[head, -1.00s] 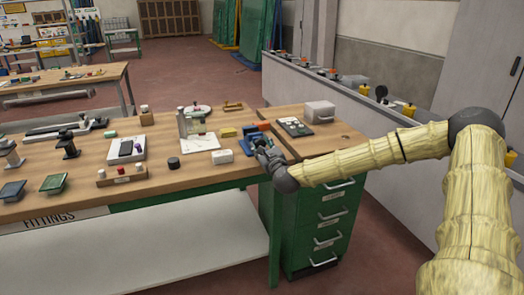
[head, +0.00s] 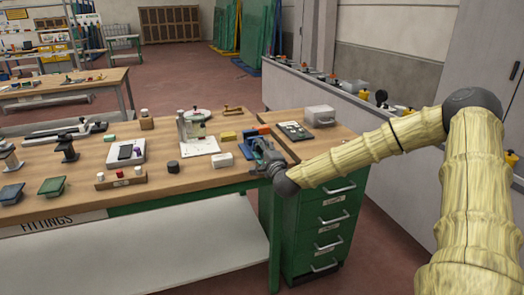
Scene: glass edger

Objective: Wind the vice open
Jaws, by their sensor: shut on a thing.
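The blue vice (head: 246,151) sits at the right end of the long wooden bench, near its front edge. An orange part (head: 263,130) shows just behind my gripper; I cannot tell if it belongs to the vice. My gripper (head: 261,152) is at the right front side of the vice, reached from the lower right, and is shut on the vice's handle. The handle itself and most of the vice's front are hidden by the fingers and wrist. How far apart the vice jaws stand is too small to tell.
A white block (head: 222,160), a dark round puck (head: 173,166) and a yellow block (head: 228,135) lie left of the vice on the bench (head: 195,178). A green drawer cabinet (head: 325,225) stands below right, with a dark tray (head: 295,131) and grey box (head: 319,115) on top.

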